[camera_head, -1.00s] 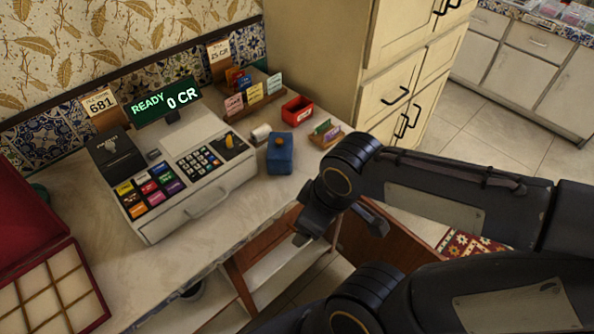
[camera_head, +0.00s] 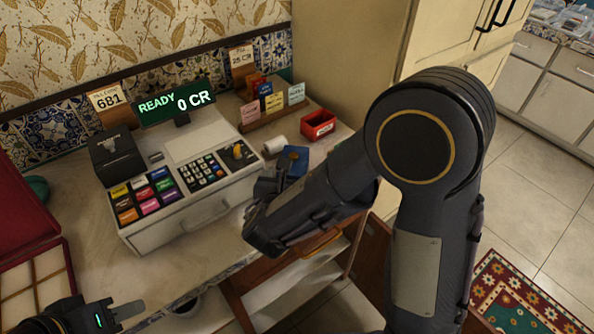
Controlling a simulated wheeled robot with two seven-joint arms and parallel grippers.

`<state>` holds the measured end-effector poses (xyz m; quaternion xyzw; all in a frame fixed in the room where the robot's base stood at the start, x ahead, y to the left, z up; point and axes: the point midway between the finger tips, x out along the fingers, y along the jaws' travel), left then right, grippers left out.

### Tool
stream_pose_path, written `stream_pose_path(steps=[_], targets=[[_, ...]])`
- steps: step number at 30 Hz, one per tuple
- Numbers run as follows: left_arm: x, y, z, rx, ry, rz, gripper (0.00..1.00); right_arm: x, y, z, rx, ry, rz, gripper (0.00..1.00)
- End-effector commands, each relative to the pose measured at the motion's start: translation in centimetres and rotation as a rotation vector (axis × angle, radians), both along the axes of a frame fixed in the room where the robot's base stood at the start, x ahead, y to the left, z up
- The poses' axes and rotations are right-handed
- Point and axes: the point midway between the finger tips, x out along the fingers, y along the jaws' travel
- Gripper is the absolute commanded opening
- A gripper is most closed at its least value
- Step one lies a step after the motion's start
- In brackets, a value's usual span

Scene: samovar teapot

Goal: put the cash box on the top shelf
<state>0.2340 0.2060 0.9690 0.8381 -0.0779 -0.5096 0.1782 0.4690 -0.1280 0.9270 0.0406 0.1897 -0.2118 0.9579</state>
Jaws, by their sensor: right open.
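My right gripper (camera_head: 268,184) is open at the box's front left side, above the counter. Its arm hides part of the box, and I cannot tell whether the fingers touch it. My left gripper (camera_head: 122,312) is at the lower left, in front of the counter, away from the box; its jaws are unclear. Below the counter is an open cupboard with pale shelves (camera_head: 290,286), partly hidden by my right arm.
The cash register (camera_head: 190,185) fills the middle of the counter. A red bin (camera_head: 318,124), a white roll (camera_head: 275,145) and a card rack (camera_head: 270,112) stand behind the blue box. A red case (camera_head: 28,235) is at the left. A wooden door (camera_head: 368,265) hangs open.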

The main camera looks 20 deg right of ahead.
Motion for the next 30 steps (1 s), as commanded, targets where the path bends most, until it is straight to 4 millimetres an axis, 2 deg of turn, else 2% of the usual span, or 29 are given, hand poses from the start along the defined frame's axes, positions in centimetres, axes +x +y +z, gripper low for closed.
stream_pose_path(steps=[9, 18, 27, 30], targets=[[0.0, 0.0, 0.5, 0.0, 0.0, 0.0, 0.36, 3.7, -1.6, -1.7, 0.001, 0.002, -0.004, 0.73], [0.0, 0.0, 0.5, 0.0, 0.0, 0.0, 0.36, 4.2, -1.8, -1.9, 0.003, 0.001, -0.002, 0.73], [0.0, 0.0, 0.5, 0.0, 0.0, 0.0, 0.36, 4.1, -1.8, -1.9, 0.003, 0.001, -0.002, 0.34], [0.0, 0.0, 0.5, 0.0, 0.0, 0.0, 0.36, 4.2, -1.8, -1.9, 0.003, 0.0, -0.002, 0.29]])
